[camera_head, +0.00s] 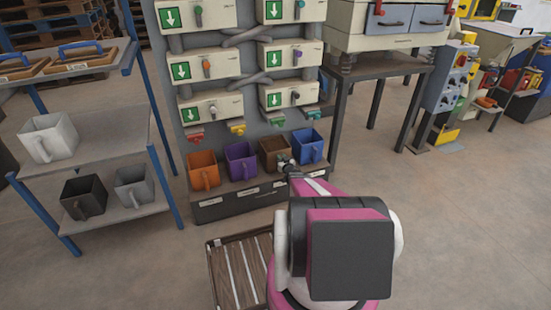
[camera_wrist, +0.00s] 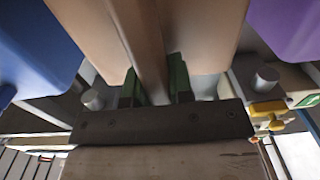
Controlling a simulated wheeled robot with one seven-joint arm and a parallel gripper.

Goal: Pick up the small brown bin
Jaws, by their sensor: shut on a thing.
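The small brown bin (camera_head: 273,150) stands on the low dark shelf of the sack filler, between the purple bin (camera_head: 240,160) and the blue bin (camera_head: 309,145). In the wrist view its brown wall and upright handle (camera_wrist: 142,45) fill the upper middle. My gripper (camera_wrist: 156,88) has its two green-lined fingers on either side of this handle, shut on it. In the head view my gripper (camera_head: 284,162) is at the bin's front, and my arm partly hides the shelf there. I cannot tell whether the bin is lifted off the shelf.
An orange bin (camera_head: 203,170) stands left of the purple one. The blue bin (camera_wrist: 40,50) and purple bin (camera_wrist: 285,28) flank closely in the wrist view. Left is a rack (camera_head: 95,137) with white, black and grey bins. A slatted pallet (camera_head: 240,270) lies in front. Open floor lies right.

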